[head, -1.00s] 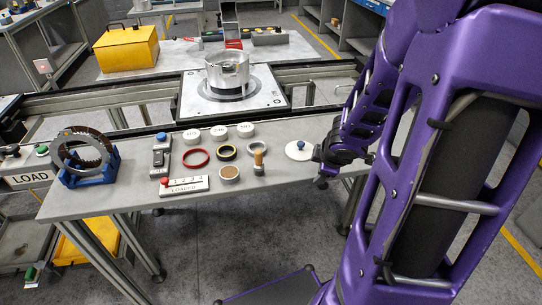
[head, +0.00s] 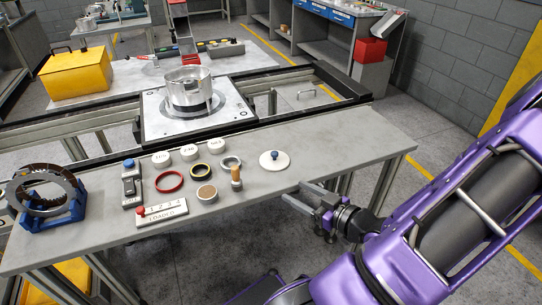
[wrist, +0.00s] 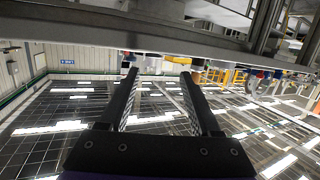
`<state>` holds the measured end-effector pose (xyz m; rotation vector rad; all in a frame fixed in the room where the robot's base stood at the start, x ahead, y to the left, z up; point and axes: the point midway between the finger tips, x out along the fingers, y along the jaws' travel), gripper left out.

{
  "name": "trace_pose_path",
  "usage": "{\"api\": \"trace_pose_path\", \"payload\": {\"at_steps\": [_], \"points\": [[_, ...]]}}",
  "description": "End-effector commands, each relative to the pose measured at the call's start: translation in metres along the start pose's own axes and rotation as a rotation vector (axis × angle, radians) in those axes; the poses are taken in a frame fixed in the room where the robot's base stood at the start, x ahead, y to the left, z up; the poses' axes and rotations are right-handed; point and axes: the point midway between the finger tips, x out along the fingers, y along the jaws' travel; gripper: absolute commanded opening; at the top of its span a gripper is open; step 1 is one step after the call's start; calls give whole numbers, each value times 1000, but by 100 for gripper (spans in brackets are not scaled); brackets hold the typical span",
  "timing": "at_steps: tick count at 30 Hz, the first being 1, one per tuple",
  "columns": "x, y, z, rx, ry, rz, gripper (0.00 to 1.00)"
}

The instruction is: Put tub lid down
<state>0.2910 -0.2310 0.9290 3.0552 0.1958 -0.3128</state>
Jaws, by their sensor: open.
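The tub lid (head: 267,164), a white disc with a blue knob on top, lies flat on the grey bench, right of the other small parts. My gripper (head: 292,190) is open and empty, just off the bench's front edge, below and to the right of the lid and apart from it. In the wrist view my two dark fingers (wrist: 159,74) stand wide apart with nothing held between them. The lid cannot be made out clearly in the wrist view.
On the bench (head: 340,138) are a red ring (head: 158,186), a black-and-yellow ring (head: 193,176), white caps, a wooden-handled tool (head: 236,178) and a "LOADED" counter (head: 162,214). A metal housing (head: 188,90) sits on a pallet behind. The bench right of the lid is clear.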

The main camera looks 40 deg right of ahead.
Motion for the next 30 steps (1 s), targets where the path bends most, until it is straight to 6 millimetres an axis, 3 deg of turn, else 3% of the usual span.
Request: {"api": "trace_pose_path", "payload": {"at_steps": [4, 8, 21, 30], "points": [[-20, 21, -7, 64, 123, 133, 64], [-19, 28, -9, 75, 156, 168, 64], [68, 42, -23, 74, 156, 162, 64], [96, 48, -26, 73, 153, 165, 64]]}}
